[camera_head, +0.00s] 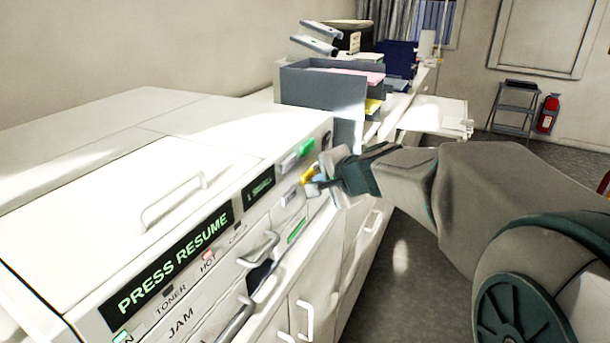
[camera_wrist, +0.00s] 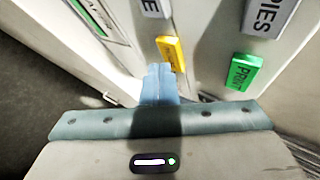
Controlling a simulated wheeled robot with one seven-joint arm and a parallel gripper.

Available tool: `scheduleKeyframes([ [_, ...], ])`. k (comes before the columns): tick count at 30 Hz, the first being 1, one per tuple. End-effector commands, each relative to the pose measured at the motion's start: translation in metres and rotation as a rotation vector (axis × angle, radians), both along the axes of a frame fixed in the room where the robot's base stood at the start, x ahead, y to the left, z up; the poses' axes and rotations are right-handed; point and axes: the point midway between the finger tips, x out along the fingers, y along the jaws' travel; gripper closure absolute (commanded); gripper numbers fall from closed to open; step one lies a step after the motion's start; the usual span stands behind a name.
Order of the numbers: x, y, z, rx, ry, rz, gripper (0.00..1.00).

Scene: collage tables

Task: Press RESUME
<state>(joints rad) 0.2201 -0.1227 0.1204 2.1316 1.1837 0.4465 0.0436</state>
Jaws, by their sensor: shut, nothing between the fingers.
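A white office machine (camera_head: 90,150) stands at the left, its long dark display (camera_head: 175,262) reading "PRESS RESUME" in green. On its front panel a yellow button (camera_head: 308,174) sits below a green button (camera_head: 307,147). The wrist view shows the yellow button (camera_wrist: 171,52) just past my fingertips and the green button (camera_wrist: 243,72), marked PRINT, to the right. The yellow button's lettering is too small to read. My gripper (camera_head: 313,187) is shut and empty, its blue fingers (camera_wrist: 159,82) pointing at the yellow button. I cannot tell whether they touch it.
Drawer handles (camera_head: 258,248) stick out along the machine's front. A grey paper tray (camera_head: 320,95) stands behind the machine. Open floor (camera_head: 405,262) lies to the right, with a step stool (camera_head: 515,108) and fire extinguisher (camera_head: 547,114) far back.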

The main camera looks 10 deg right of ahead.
Motion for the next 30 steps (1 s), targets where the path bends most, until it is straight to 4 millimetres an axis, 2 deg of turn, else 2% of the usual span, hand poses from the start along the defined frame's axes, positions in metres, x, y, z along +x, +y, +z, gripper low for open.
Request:
scheduleKeyframes([
  [30,0.0052,0.0079,0.0003,-0.001,0.0,0.001,1.0],
])
